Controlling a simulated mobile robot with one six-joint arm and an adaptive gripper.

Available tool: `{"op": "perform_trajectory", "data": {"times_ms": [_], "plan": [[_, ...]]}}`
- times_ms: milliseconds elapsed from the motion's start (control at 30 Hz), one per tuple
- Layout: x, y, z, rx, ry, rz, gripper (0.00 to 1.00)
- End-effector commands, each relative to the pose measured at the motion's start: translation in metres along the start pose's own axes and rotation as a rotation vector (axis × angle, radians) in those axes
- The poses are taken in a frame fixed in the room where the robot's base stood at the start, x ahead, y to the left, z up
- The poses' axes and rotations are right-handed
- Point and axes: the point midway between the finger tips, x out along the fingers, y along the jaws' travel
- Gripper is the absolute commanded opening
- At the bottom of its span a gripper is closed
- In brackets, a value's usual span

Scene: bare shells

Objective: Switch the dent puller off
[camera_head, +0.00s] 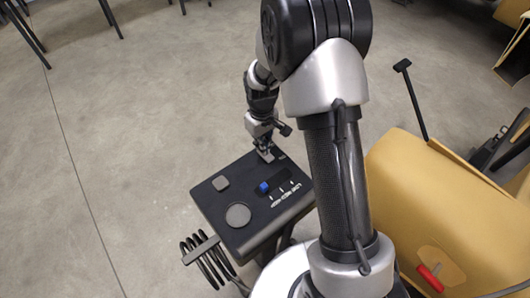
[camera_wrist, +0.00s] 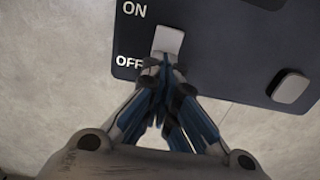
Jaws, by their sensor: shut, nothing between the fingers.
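The dent puller (camera_head: 206,206) is a dark box with controls on its top face. In the wrist view its dark panel (camera_wrist: 225,45) carries the white words ON and OFF. A pale grey switch (camera_wrist: 168,40) sits to the right of these words, its lower end close to the OFF level. My gripper (camera_wrist: 166,62) is shut and empty, with its fingertips at the lower end of the switch. I cannot tell if they touch it or which way it is set. In the head view my gripper (camera_head: 265,155) is at the far edge of the box.
The panel also has a blue slider knob (camera_head: 263,187), a round dial (camera_head: 238,215) and a square button (camera_head: 220,183). A coiled cable (camera_head: 208,262) hangs at the box's left. A yellow cart-like body (camera_head: 430,200) stands at the right.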

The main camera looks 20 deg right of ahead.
Motion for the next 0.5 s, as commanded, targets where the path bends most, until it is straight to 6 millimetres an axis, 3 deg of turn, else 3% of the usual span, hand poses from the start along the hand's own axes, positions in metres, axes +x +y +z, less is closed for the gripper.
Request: {"op": "perform_trajectory", "data": {"times_ms": [500], "plan": [[-0.041, 0.000, 0.000, 0.000, 0.000, 0.000, 0.00]]}}
